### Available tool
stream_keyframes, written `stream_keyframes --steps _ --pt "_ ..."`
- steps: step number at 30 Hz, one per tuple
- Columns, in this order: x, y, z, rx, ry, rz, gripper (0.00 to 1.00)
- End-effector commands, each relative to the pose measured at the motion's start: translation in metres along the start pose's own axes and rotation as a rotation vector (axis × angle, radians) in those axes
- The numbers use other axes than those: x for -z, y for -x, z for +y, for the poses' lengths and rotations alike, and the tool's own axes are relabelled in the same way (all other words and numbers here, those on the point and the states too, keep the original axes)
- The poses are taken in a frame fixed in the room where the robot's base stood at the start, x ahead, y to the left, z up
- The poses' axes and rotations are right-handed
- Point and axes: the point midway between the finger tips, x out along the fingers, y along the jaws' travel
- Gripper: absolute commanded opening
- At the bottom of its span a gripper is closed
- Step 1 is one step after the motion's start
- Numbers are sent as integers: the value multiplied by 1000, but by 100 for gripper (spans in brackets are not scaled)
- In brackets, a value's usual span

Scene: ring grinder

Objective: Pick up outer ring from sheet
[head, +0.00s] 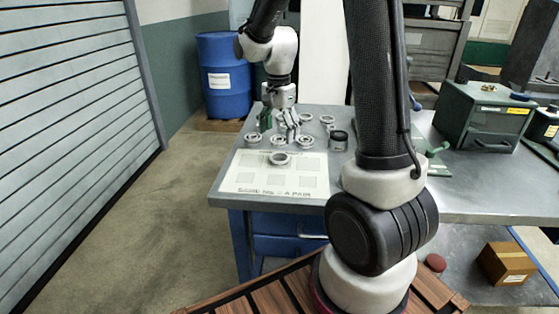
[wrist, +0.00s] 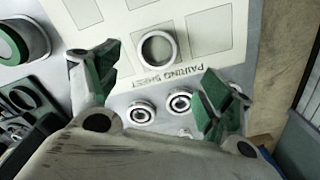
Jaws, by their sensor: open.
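The outer ring (head: 279,158) is a plain metallic ring lying flat on the white pairing sheet (head: 275,179), near the sheet's far edge. In the wrist view the ring (wrist: 158,33) lies over a printed square of the sheet (wrist: 182,16), its whole outline visible. My gripper (head: 279,122) is above the table, beyond the sheet and the ring.
Two bearing-like rings (wrist: 141,112) (wrist: 180,101) lie just off the sheet, below the gap between my fingers in the wrist view. Several more rings lie around my gripper. A dark round container (head: 338,140) stands right of them. A green machine (head: 482,115) occupies the table's right side.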

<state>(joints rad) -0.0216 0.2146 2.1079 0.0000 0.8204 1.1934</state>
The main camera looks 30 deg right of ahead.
Motion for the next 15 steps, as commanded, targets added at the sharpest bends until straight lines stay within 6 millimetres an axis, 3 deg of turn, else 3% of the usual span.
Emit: stream_keyframes --steps 5,15 --pt "0 -10 1 -1 -60 0 80" --pt "-5 -57 6 -3 -58 -1 80"
